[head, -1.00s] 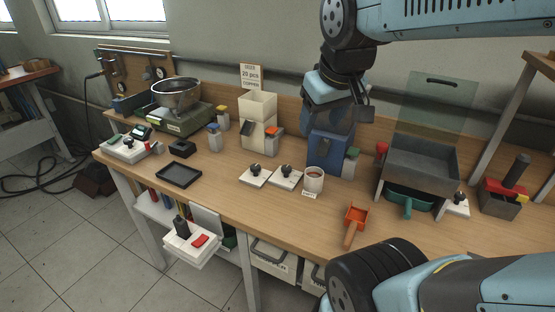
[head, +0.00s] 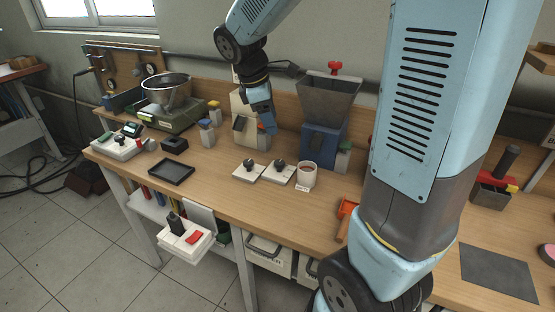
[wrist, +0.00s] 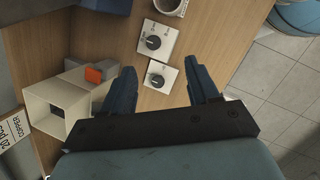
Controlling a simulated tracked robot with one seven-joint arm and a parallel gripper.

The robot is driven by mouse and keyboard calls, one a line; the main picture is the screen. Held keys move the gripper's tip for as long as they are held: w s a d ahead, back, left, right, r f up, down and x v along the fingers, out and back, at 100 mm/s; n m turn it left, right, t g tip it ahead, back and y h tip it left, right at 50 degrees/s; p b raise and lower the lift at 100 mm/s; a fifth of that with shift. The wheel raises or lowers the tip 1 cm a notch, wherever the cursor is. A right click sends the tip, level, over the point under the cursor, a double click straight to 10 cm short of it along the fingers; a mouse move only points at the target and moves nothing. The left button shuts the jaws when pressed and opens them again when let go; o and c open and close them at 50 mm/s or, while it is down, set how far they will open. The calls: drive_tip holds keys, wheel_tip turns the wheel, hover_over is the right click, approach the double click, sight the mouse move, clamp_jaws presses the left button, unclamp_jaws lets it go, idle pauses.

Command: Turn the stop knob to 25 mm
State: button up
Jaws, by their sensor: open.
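Two white plates with dark knobs lie on the bench: a left one (head: 249,171) and a right one (head: 279,173) beside the mug. I cannot read their labels, so I cannot tell which is the stop knob. In the wrist view the right plate's knob (wrist: 154,42) is at the top, and the left plate's knob (wrist: 157,80) is below it. My gripper (head: 268,122) is open and empty, above the bench near the cream hopper. In the wrist view its fingers (wrist: 160,72) appear on either side of the left plate, with no contact visible.
The cream hopper (wrist: 58,105) with an orange part stands close beside the left finger. A mug (head: 307,175) stands right of the plates. The blue machine (head: 322,143) is behind them. A black tray (head: 171,171) lies left, with clear bench between.

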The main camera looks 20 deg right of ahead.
sight(279, 162)
drive_tip(key=w+d+f+n, duration=0.1)
drive_tip(key=f, duration=0.4)
drive_tip(key=w+d+f+n, duration=0.1)
drive_tip(key=f, duration=0.5)
drive_tip(key=w+d+f+n+h, duration=0.1)
drive_tip(key=f, duration=0.4)
drive_tip(key=shift+w+d+f+g, duration=0.25)
drive_tip(key=shift+w+f+g, duration=0.05)
drive_tip(key=shift+w+f, duration=0.1)
drive_tip(key=c, duration=1)
